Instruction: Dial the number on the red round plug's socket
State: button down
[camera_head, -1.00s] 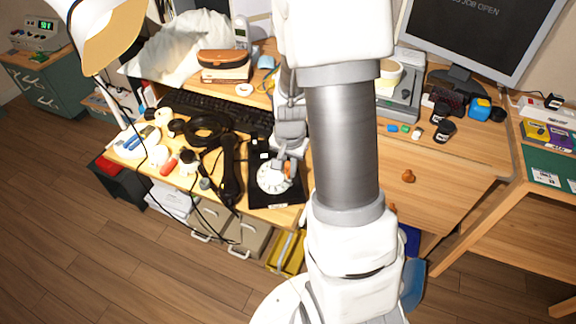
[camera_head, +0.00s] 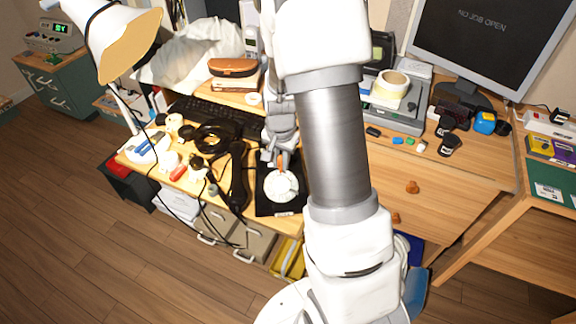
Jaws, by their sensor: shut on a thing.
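A black rotary phone (camera_head: 263,205) with a white round dial (camera_head: 282,188) sits at the desk's front edge. Its black handset (camera_head: 238,180) lies to its left. My gripper (camera_head: 282,153) is just above the dial's far edge, partly hidden by my own arm. It is shut on a small orange thing (camera_head: 283,161) that points down at the dial; I cannot tell whether it touches. A small red piece (camera_head: 178,173) lies among white items on the left; I cannot tell whether it is a plug. No socket number is readable.
A black keyboard (camera_head: 215,114) and a coiled black cable (camera_head: 212,137) lie behind and left of the phone. Cables hang over the front edge. A grey device with tape rolls (camera_head: 390,88) stands to the right. A monitor (camera_head: 478,38) stands at the back right.

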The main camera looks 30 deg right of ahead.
jog(key=shift+w, duration=0.1)
dwell(0.3)
jog(key=shift+w+f+b, duration=0.2)
jog(key=shift+f+b, duration=0.3)
jog(key=shift+f, duration=0.05)
jog(key=shift+w+d+f+b, duration=0.1)
jog(key=shift+w+f+b, duration=0.15)
jog(key=shift+f, duration=0.2)
dwell(0.5)
jog(key=shift+s, duration=0.1)
jog(key=shift+s+d, duration=0.25)
jog(key=shift+d, duration=0.3)
jog(key=shift+s+b, duration=0.1)
jog(key=shift+b, duration=0.2)
jog(key=shift+s+d+f, duration=0.15)
jog(key=shift+s+d, duration=0.2)
jog(key=shift+d, duration=0.05)
